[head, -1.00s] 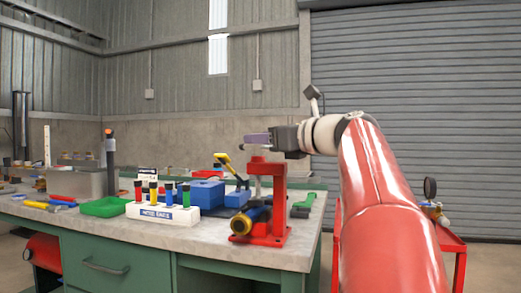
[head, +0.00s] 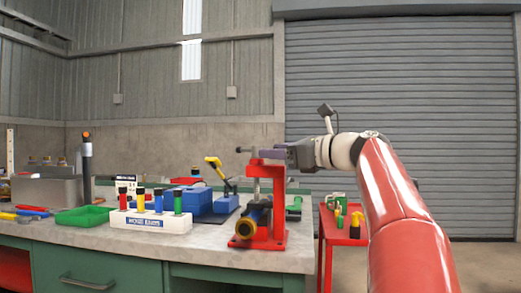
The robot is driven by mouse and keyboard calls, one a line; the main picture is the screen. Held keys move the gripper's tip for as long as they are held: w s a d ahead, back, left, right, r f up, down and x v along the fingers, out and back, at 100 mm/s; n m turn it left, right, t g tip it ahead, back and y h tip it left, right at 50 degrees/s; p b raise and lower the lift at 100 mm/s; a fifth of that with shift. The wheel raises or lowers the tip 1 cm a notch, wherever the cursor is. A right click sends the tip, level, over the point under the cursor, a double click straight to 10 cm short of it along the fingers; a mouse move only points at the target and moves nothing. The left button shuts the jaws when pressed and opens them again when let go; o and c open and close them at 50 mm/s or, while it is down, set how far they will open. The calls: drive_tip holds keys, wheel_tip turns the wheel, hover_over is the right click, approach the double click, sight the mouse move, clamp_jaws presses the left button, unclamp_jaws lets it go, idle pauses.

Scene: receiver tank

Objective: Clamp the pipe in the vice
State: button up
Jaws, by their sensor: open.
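The red vice (head: 279,205) stands at the right front of the bench, with an upright frame and a grey screw (head: 256,188). The pipe (head: 251,222) lies low in the vice, dark with a yellow end facing me. I cannot tell whether the screw touches it. A thin bar with a knob (head: 239,150) shows at the vice's top. My gripper (head: 270,154) is open at the top of the vice, coming in from the right. Its fingers overlap the bar in the picture and hide part of it. I cannot tell whether they touch it.
A white rack (head: 150,220) with several coloured-capped items stands left of the vice, near a green tray (head: 84,216) and blue blocks (head: 196,201). A red trolley (head: 335,238) with small items stands to the right. The bench's front strip is mostly clear.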

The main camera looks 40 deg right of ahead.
drive_tip(key=x, duration=0.4)
drive_tip(key=shift+p, duration=0.4)
drive_tip(key=c, duration=0.9)
